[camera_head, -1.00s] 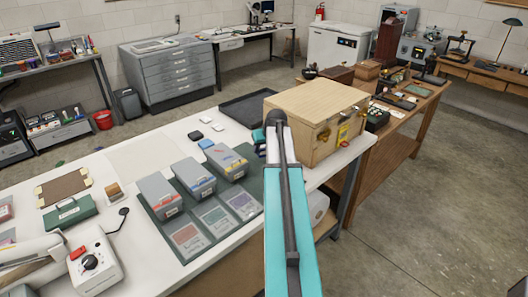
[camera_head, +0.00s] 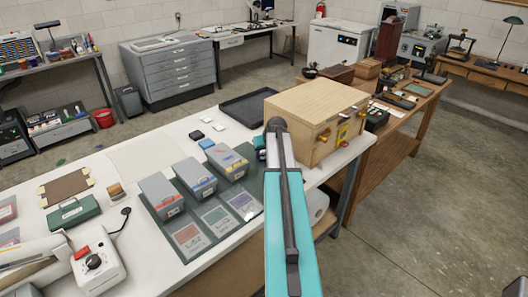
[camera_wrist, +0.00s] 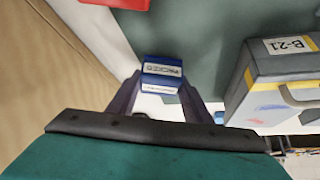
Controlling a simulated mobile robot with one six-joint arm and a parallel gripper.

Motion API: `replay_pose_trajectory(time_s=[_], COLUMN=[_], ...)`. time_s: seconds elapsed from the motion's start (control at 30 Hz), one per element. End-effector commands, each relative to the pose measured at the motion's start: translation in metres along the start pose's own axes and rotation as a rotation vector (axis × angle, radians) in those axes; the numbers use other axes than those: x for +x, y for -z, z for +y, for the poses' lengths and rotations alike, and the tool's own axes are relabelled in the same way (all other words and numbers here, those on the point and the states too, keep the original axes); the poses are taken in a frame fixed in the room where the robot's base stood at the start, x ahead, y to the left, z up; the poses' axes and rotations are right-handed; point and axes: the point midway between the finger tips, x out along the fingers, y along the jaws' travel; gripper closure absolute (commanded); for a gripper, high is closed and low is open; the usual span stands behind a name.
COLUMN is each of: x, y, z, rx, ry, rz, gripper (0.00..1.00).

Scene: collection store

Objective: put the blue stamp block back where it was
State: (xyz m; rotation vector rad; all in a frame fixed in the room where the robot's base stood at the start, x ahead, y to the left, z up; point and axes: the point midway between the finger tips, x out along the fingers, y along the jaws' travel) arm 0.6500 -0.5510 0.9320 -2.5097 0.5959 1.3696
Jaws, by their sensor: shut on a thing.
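In the wrist view my gripper (camera_wrist: 160,92) is shut on the blue stamp block (camera_wrist: 162,74), which shows a white printed label and sits between the two dark fingertips. Below it in that view is a dark green mat (camera_wrist: 200,35); I cannot tell how high the block is above it. A grey box with a yellow band, marked B-21 (camera_wrist: 285,85), is to the right of the block, apart from it. In the head view my turquoise arm hides the block and most of the gripper.
In the head view, lidded grey boxes (camera_head: 194,177) stand in a row on the mat with flat cards in front. A wooden chest (camera_head: 300,105) stands close to my arm at right. A black tray (camera_head: 250,107) and small pads (camera_head: 206,143) lie behind.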

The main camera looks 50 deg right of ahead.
Motion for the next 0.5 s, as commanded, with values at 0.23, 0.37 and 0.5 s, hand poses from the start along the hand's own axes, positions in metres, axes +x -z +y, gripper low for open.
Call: replay_pose_trajectory(time_s=[0.23,0.37,0.5], x=[0.0042,0.0041,0.0065], y=[-0.0025,-0.0025,-0.0040], z=[0.0003,0.0004,0.0005], rx=[0.000,0.000,0.000], ry=[-0.001,-0.001,-0.001], rz=[0.002,0.001,0.001], gripper=[0.69,0.69,0.69])
